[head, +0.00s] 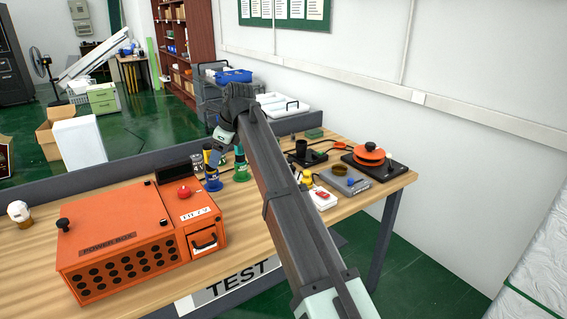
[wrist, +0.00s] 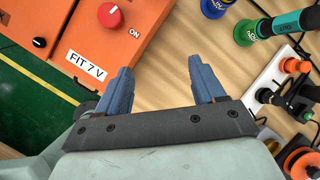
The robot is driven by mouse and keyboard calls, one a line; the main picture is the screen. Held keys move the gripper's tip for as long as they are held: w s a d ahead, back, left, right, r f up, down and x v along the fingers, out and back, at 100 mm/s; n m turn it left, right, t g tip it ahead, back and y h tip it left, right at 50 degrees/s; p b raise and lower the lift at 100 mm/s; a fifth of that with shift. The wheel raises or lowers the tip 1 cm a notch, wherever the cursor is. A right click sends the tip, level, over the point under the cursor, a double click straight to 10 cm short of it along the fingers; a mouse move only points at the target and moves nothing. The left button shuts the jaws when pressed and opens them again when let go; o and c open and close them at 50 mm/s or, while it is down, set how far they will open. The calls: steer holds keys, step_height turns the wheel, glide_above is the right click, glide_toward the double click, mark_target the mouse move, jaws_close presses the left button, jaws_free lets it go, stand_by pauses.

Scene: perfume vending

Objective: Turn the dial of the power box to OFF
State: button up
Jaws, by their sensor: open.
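The orange power box (head: 120,235) stands on the left part of the wooden table. Its round red dial (head: 184,191) sits on the raised right section of the box. In the wrist view the red dial (wrist: 110,15) is at the top left, with ON printed beside it and a small pale mark on its face. No OFF lettering is readable. My gripper (wrist: 160,68) is open and empty, its blue fingers apart over bare table to the right of the box. It is clear of the dial. In the head view my arm partly hides the gripper.
A black knob (wrist: 39,42) is also on the box. Further right are a white power strip (head: 322,198) and an orange reel (head: 369,153). Bare table lies below my gripper.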

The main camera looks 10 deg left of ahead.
steer(key=w+d+f+t, duration=0.2)
steer(key=w+d+f, duration=0.2)
steer(key=w+d, duration=0.3)
steer(key=w+d+f+t, duration=0.2)
steer(key=w+d+f, duration=0.3)
steer(key=w+d, duration=0.2)
steer(key=shift+d+n, duration=0.4)
steer(key=shift+d, duration=0.9)
